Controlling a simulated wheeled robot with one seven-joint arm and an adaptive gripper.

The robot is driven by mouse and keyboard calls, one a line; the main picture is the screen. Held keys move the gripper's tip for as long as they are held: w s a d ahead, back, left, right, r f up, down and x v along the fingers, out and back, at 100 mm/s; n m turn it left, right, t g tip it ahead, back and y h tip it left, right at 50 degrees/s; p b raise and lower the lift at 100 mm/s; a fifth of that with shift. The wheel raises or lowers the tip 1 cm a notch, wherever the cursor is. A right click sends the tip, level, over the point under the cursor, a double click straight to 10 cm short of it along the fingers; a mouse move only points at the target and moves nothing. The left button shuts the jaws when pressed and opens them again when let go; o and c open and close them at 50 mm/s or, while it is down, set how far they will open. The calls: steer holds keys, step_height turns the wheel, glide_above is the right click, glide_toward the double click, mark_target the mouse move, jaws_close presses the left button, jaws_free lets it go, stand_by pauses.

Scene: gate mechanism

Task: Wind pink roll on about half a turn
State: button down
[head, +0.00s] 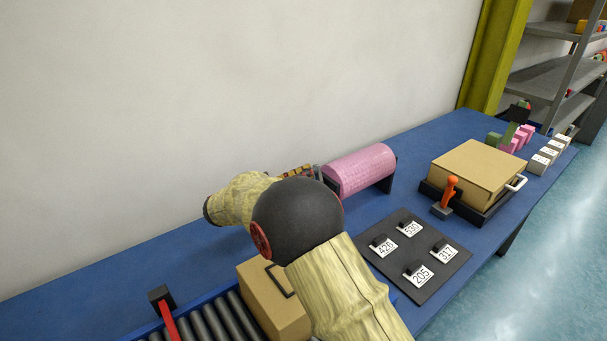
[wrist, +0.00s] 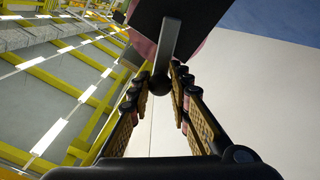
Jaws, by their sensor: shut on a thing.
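The pink roll (head: 361,170) lies level in a dark stand (head: 387,184) on the blue table, near the wall. Its left end is close to my gripper (head: 300,171), partly hidden behind my arm in the head view. In the wrist view a grey crank arm (wrist: 168,48) crosses the dark end plate (wrist: 190,22) of the stand and ends in a dark round knob (wrist: 160,84). My gripper (wrist: 160,88) is shut on this crank knob, with a finger on each side. A little of the pink roll (wrist: 140,48) shows behind the plate.
A black board with number tags (head: 418,250) lies in front of the roll. A tan box (head: 480,165) with an orange lever (head: 450,190) stands to the right. A roller conveyor (head: 235,315) carrying a cardboard box (head: 268,300) is at the front left.

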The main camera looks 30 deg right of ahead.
steer(key=shift+s+m, duration=0.7)
steer(key=shift+m, duration=0.5)
steer(key=shift+s+m, duration=0.7)
steer(key=shift+m, duration=0.5)
steer(key=c, duration=2.1)
jaws_free()
steer(key=o, duration=0.5)
steer(key=shift+r, duration=0.1)
steer(key=shift+c, duration=0.2)
steer(key=a, duration=1.2)
steer(key=shift+s, duration=0.15)
